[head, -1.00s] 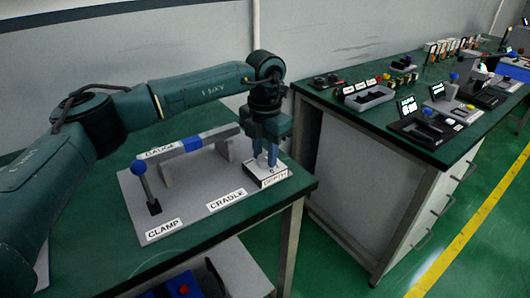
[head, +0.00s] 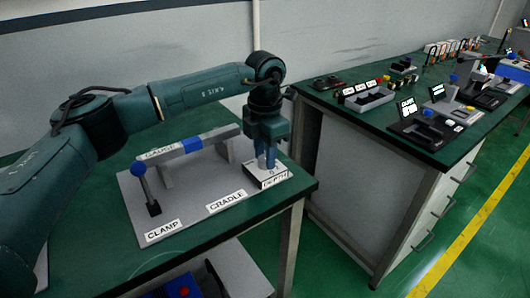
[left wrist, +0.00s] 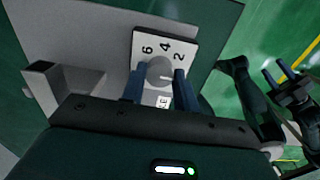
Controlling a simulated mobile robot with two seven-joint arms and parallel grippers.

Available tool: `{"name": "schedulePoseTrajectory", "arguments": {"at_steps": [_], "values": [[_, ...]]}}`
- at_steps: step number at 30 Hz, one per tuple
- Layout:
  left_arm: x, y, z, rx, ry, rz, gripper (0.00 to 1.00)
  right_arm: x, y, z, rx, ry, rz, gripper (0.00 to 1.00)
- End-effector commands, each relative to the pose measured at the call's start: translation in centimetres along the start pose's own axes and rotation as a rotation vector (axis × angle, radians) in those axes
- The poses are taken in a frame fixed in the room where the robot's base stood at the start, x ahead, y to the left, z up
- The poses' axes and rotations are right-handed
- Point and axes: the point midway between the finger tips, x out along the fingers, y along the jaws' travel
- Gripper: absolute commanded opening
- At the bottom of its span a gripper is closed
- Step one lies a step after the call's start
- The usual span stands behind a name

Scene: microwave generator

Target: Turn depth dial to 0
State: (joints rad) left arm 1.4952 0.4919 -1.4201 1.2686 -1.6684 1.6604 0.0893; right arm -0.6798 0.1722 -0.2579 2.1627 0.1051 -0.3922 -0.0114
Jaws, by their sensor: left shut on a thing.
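The depth dial is a round grey knob (left wrist: 160,72) on a white plate (left wrist: 186,42) marked 6, 4 and 2. A small pale mark shows on the knob's right side; I cannot tell which number it meets. In the head view the white DEPTH box (head: 277,177) sits at the fixture's right end. My left gripper (head: 266,163) points down over it, its blue fingers (left wrist: 160,82) on both sides of the knob and shut on it. The 0 mark is not clear. My right gripper (left wrist: 291,73) shows at the right of the left wrist view, fingers apart and empty.
Another green bench (head: 365,115) with several devices stands at right, across a gap.

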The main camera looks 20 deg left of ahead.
Motion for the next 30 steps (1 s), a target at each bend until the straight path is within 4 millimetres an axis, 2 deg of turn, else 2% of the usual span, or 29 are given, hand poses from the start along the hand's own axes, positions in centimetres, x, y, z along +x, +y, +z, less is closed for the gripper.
{"name": "schedulePoseTrajectory", "arguments": {"at_steps": [1, 8, 17, 23, 30], "values": [[-0.1, 0.0, 0.0, 0.002, -0.001, 0.001, 0.33, 0.0, 0.0, 0.0, 0.0, 0.0, 0.0, 0.36], [0.0, 0.0, 0.0, 0.001, -0.001, 0.001, 0.51, 0.0, 0.0, 0.0, -0.001, 0.0, 0.0, 0.36], [-0.3, 0.0, 0.0, 0.0, -0.001, 0.001, 0.52, 0.0, 0.0, 0.0, -0.001, 0.0, 0.0, 0.36], [-3.1, 0.0, 0.1, 0.0, -0.003, 0.002, 0.52, 0.1, 0.0, 0.2, 0.002, 0.0, -0.001, 0.36], [-8.6, 0.0, 0.1, 0.0, -0.004, 0.003, 0.52, 0.2, 0.0, 0.3, 0.006, 0.0, -0.003, 0.36]]}}
